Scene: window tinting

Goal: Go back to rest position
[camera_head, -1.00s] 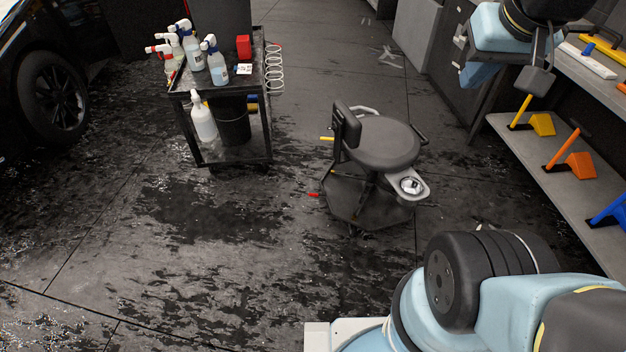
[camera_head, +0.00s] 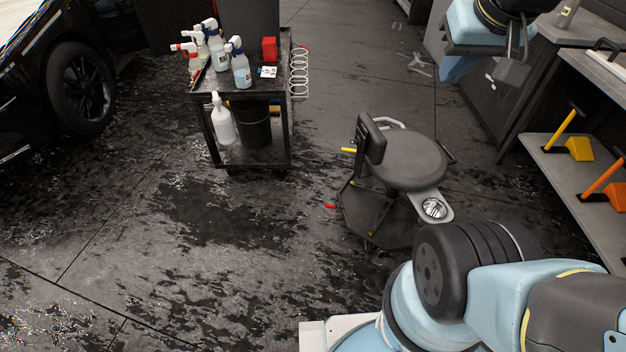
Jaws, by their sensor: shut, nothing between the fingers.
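My gripper (camera_head: 517,64) is at the top right, on a light blue and black wrist. Its dark fingers hang above the floor in front of the shelves, and nothing shows in them. My own light blue and black arm fills the lower right of the view. The upper part of the wrist is cut off by the top edge.
A black cart (camera_head: 203,120) with several spray bottles and a red box (camera_head: 269,49) stands at upper left. A rolling stool (camera_head: 408,160) stands at centre right. Shelves (camera_head: 560,170) with yellow and orange tools line the right. A dark car (camera_head: 30,90) is at left. Wet floor lies open between.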

